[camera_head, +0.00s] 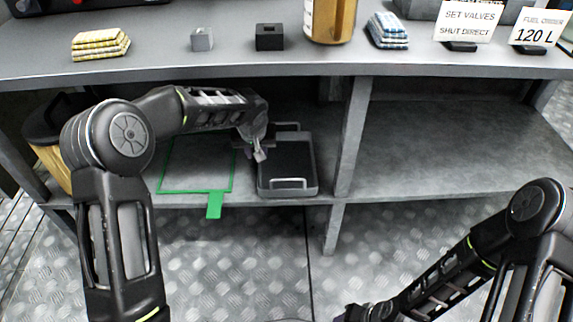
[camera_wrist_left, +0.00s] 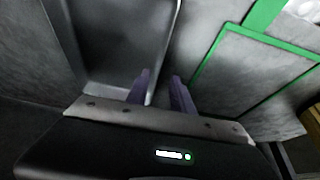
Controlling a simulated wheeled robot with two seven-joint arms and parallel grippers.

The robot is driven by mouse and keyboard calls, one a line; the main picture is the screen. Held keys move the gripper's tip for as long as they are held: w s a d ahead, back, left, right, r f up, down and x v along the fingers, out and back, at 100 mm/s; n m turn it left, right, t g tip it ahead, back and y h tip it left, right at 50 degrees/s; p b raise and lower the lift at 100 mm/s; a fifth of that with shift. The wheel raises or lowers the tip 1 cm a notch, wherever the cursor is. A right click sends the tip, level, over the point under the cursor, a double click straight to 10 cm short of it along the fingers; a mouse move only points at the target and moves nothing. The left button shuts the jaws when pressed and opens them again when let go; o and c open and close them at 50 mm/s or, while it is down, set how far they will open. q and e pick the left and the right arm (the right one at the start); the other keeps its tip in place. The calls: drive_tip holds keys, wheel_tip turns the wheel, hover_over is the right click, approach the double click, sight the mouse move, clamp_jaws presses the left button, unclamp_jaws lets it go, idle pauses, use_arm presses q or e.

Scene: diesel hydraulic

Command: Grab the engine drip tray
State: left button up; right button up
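The engine drip tray (camera_head: 287,165) is a shallow dark tray with a grey rim and a metal handle at its front and back ends. It lies flat on the lower shelf, just left of the upright divider. My left gripper (camera_head: 259,151) is at the tray's left side edge. In the left wrist view, the gripper's two fingers (camera_wrist_left: 160,88) are apart, one on each side of the tray's rim (camera_wrist_left: 168,50); contact cannot be told. My right arm is at the lower right, with its gripper fingers out of view.
A green outline with a tab (camera_head: 214,205) marks the shelf left of the tray. The divider (camera_head: 349,140) stands close on the right. The worktop (camera_head: 230,65) overhangs the shelf and holds cloths, blocks and signs. The right shelf bay (camera_head: 450,150) is empty.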

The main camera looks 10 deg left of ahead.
use_arm(q)
drive_tip(key=shift+w+f, duration=0.1)
drive_tip(key=shift+f, duration=0.2)
drive_tip(key=b+x, duration=0.1)
drive_tip(key=x, duration=0.4)
drive_tip(key=shift+f+b, duration=0.15)
drive_tip(key=shift+b, duration=0.25)
drive_tip(key=shift+w, duration=0.1)
clamp_jaws()
idle(1.4)
